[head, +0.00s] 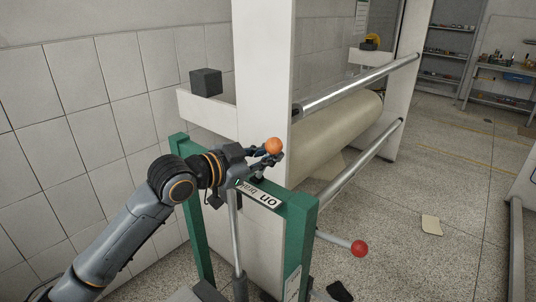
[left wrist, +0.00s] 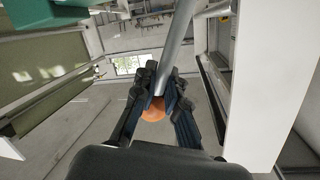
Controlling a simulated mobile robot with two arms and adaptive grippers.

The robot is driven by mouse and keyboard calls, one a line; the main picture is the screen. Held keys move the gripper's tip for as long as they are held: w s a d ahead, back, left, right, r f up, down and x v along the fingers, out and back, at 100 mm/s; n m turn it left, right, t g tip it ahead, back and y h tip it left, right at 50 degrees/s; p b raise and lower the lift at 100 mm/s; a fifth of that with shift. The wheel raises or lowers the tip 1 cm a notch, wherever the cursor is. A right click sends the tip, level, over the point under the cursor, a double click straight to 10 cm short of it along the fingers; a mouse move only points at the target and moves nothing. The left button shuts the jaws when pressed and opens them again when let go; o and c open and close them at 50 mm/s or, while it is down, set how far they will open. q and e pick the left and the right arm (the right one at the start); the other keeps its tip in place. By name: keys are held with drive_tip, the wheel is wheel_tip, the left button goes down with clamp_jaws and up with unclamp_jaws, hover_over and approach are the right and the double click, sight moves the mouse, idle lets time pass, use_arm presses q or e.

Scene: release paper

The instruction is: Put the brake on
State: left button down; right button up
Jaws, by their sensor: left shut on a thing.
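The brake lever is a silver rod (head: 235,235) with an orange ball knob (head: 273,146). It rises through the green frame (head: 300,235), beside a white label (head: 258,194) on which "on" and part of "brake" can be read. My left gripper (head: 268,156) is shut at the top of the lever, by the knob. In the left wrist view, the fingers (left wrist: 164,95) close around the rod at the orange knob (left wrist: 153,112), and the rod (left wrist: 177,45) runs away between them. The fingers partly hide the knob. My right gripper is out of view.
A second lever with a red knob (head: 359,247) sticks out low at the right of the frame. A large paper roll (head: 340,135) lies behind the white upright (head: 263,80). A black box (head: 206,82) sits on a white ledge. Scraps lie on the open floor at right.

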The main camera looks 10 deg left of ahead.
use_arm(q)
drive_tip(key=c, duration=1.4)
unclamp_jaws()
drive_tip(key=shift+d+r, duration=0.15)
drive_tip(key=shift+r, duration=0.15)
drive_tip(key=shift+o, duration=0.2)
drive_tip(key=shift+s+d+f, duration=0.1)
drive_tip(key=shift+s, duration=0.05)
drive_tip(key=v, duration=1.2)
drive_tip(key=shift+f, duration=0.15)
